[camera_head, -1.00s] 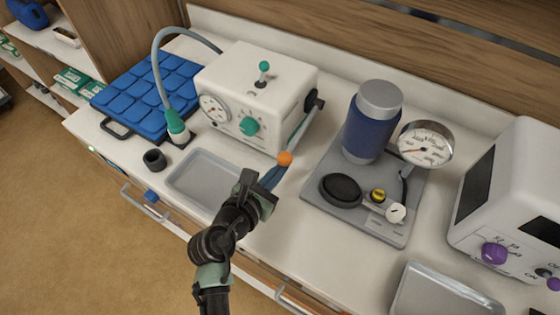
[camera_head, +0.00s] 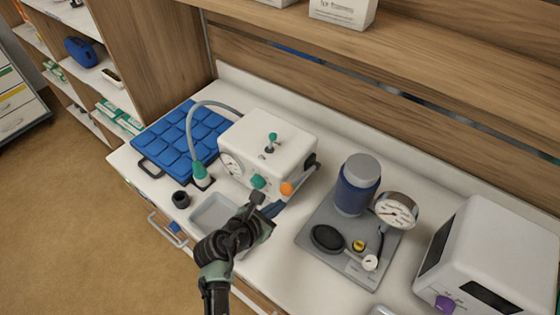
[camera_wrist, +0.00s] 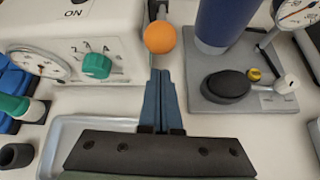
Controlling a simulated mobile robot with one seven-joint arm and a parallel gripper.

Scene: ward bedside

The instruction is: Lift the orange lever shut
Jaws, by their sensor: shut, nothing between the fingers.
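The orange lever ends in an orange ball (camera_head: 287,189) and sits on the right side of a white machine (camera_head: 262,150). Its pale arm slopes from the ball up and back to a dark pivot. In the wrist view the orange ball (camera_wrist: 160,38) is just beyond my fingertips, and its arm is mostly hidden behind it. My gripper (camera_head: 279,205) is shut and empty, with its blue fingers together just below the ball. The closed fingers also show in the wrist view (camera_wrist: 160,75). I cannot tell whether they touch the ball.
A grey tray (camera_head: 211,213) lies beneath my gripper on the left. A grey base with a blue cylinder (camera_head: 356,187) and a gauge (camera_head: 396,210) stands to the right. A blue pad (camera_head: 171,141) and a dark ring (camera_head: 181,199) are on the left. A wooden shelf overhangs behind.

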